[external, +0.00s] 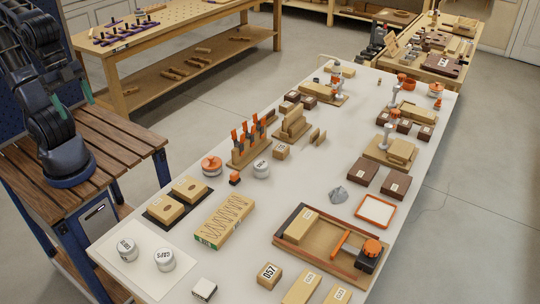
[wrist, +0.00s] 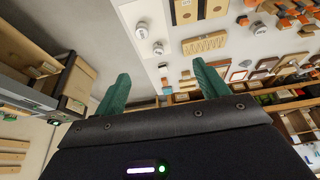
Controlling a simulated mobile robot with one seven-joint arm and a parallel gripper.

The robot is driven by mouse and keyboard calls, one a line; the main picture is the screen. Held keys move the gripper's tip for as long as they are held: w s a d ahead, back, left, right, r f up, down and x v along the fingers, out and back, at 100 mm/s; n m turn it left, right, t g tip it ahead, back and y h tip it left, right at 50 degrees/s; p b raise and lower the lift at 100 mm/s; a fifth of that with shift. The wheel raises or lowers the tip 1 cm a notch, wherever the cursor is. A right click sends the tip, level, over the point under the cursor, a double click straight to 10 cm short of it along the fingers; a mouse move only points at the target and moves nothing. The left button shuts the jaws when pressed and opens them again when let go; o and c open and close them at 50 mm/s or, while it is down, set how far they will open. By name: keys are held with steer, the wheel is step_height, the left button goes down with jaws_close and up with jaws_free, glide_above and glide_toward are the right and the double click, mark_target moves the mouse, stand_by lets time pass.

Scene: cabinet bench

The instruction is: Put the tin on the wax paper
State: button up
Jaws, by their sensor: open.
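Two light grey labelled tins, the left tin (external: 127,249) and the right tin (external: 164,260), stand upright and apart on a white sheet (external: 143,283), which looks like the wax paper, at the bench's near left corner. Another grey tin (external: 261,168) stands near the bench's middle, beside the orange-handled tools. In the wrist view, the two tins (wrist: 142,32) (wrist: 158,48) show on the sheet, and the other tin (wrist: 258,27) is farther right. My gripper (wrist: 160,68) is open and empty, with green fingers spread. It is well away from every tin.
A slatted wooden table (external: 105,150) is at left. Bare bench shows around the central tin.

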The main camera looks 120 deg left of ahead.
steer(key=shift+s+a+r, duration=0.1)
steer(key=shift+s, duration=1.15)
